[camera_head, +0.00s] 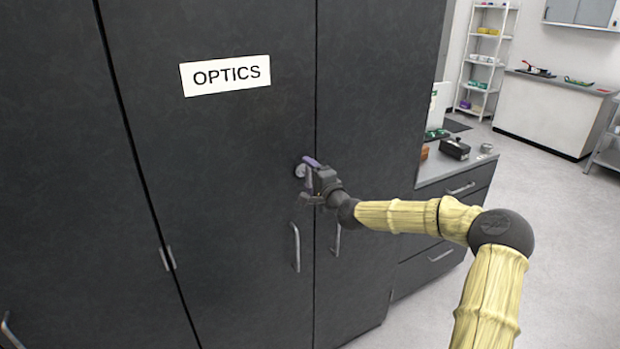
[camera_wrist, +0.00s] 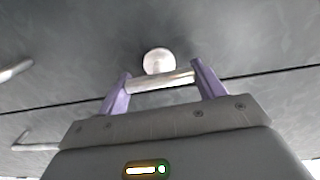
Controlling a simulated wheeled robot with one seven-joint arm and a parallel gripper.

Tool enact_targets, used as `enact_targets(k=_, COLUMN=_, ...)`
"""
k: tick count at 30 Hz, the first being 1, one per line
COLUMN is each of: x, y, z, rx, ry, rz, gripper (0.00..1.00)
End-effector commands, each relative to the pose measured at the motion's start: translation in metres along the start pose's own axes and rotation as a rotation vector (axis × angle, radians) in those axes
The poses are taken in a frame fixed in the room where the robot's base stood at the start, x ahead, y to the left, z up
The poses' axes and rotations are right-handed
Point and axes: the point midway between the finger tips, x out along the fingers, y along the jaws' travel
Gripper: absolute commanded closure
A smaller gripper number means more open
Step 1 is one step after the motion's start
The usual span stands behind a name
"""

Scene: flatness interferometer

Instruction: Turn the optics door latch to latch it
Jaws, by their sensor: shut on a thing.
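The optics door latch shows in the head view as a round metal base (camera_head: 300,170) on the dark cabinet door, below the white OPTICS label (camera_head: 225,75). In the wrist view the latch has a round silver hub (camera_wrist: 158,61) and a silver bar (camera_wrist: 160,81). The bar lies nearly level in that picture, near the dark seam between the doors. My gripper (camera_head: 311,178) is at the latch. Its two purple fingers (camera_wrist: 162,83) are shut on the latch bar, one at each end. In the head view, the gripper hides part of the latch.
Door handles (camera_head: 296,247) hang below the latch on both sides of the seam. A counter with drawers (camera_head: 440,180) stands right of the cabinet, with a black box (camera_head: 454,148) on it. Open floor (camera_head: 560,240) lies to the right.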

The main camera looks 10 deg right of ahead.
Motion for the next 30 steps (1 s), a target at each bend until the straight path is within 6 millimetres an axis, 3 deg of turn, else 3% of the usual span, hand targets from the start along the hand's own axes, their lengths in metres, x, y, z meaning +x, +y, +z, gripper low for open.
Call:
enact_targets(k=10, x=0.0, y=0.001, z=-0.002, rx=0.004, ry=0.004, rz=0.001, gripper=0.55)
enact_targets(k=11, x=0.0, y=0.001, z=-0.002, rx=0.003, ry=0.004, rz=0.001, gripper=0.3)
enact_targets(k=14, x=0.0, y=0.0, z=-0.002, rx=0.003, ry=0.003, rz=0.001, gripper=0.1)
enact_targets(k=24, x=-0.002, y=0.001, z=-0.001, rx=0.002, ry=0.001, rz=0.0, gripper=0.1)
enact_targets(k=30, x=-0.018, y=0.001, z=-0.001, rx=0.002, ry=0.002, rz=0.0, gripper=0.1)
